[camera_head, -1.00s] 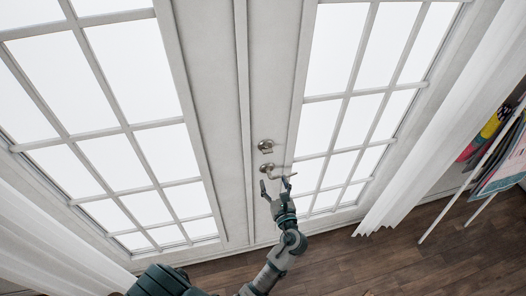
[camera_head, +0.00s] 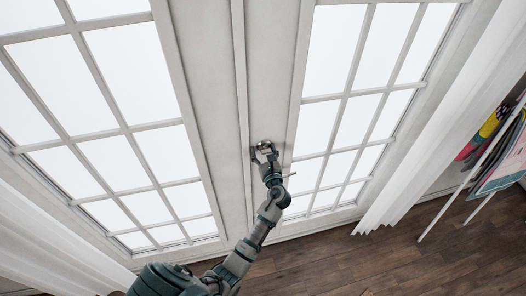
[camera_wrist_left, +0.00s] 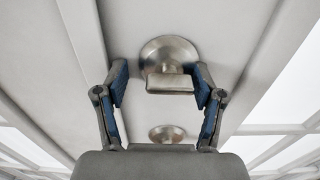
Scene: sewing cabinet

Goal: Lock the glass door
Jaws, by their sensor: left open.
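The white double glass door (camera_head: 200,130) fills the head view. Its round metal lock with a thumb-turn (camera_head: 265,144) sits on the middle stile, above the lever handle (camera_head: 289,176). My left gripper (camera_head: 264,151) is at the lock, open. In the left wrist view, the lock's round plate (camera_wrist_left: 168,52) and its flat, crosswise thumb-turn (camera_wrist_left: 170,84) lie between the two blue-padded fingers, which stand apart to either side. I see no clear grip on it. The handle's round base (camera_wrist_left: 167,132) shows lower down, partly hidden by my gripper. My right gripper is out of view.
White curtains (camera_head: 440,110) hang at the right and lower left. A rack with colourful cloth (camera_head: 492,140) stands at the far right. The dark wood floor (camera_head: 400,255) is clear in front of the door.

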